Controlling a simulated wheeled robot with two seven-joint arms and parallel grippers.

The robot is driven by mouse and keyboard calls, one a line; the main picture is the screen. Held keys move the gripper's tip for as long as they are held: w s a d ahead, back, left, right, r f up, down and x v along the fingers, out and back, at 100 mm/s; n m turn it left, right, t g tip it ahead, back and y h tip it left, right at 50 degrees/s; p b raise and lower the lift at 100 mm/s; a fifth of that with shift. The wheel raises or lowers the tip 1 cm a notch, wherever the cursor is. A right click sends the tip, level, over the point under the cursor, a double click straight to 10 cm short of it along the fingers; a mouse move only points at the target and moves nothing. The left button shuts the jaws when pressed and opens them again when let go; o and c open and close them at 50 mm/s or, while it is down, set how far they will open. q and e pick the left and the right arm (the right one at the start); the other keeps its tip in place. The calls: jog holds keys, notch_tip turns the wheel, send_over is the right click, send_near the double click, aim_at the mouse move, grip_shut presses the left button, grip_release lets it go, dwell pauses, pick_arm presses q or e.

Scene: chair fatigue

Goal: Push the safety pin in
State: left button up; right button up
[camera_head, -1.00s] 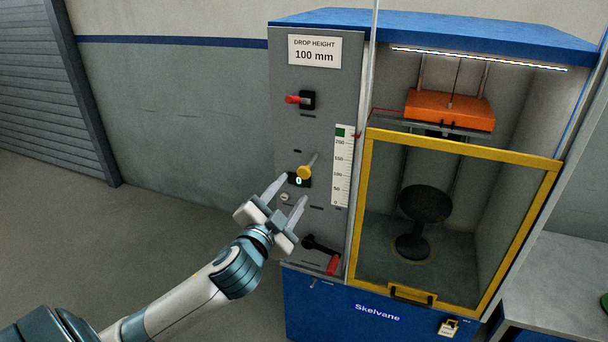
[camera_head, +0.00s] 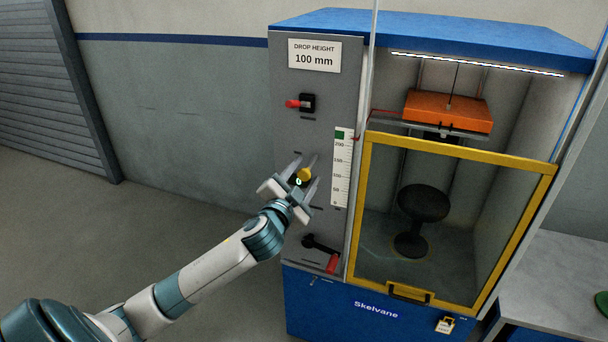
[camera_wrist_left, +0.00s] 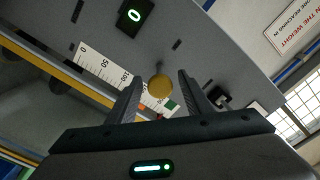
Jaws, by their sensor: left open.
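The safety pin appears to be the round yellow knob (camera_head: 304,175) on the grey control panel (camera_head: 318,223). In the left wrist view the knob (camera_wrist_left: 160,86) shows face-on between the fingers, with its short stem behind it. My left gripper (camera_head: 306,170) is open in front of the panel, one finger to each side of the knob. It also shows in the left wrist view (camera_wrist_left: 160,94), with gaps between the knob and both fingers. Whether the fingertips reach past the knob's face I cannot tell. My right gripper is not in view.
A red-handled switch (camera_head: 298,103) sits higher on the panel, and a red lever (camera_head: 332,263) lower. A height scale (camera_head: 342,168) is just right of the knob. The yellow-framed door (camera_head: 372,215) covers a chamber with a black stool (camera_head: 423,205) under an orange weight (camera_head: 447,111).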

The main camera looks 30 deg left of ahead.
aim_at(309, 166)
pick_arm(q)
grip_shut()
jog(key=shift+x, duration=1.9)
grip_release()
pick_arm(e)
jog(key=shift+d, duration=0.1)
pick_arm(q)
jog(key=shift+s, duration=0.15)
jog(key=b+v, duration=0.3)
jog(key=v, duration=1.4)
jog(key=shift+s, duration=0.15)
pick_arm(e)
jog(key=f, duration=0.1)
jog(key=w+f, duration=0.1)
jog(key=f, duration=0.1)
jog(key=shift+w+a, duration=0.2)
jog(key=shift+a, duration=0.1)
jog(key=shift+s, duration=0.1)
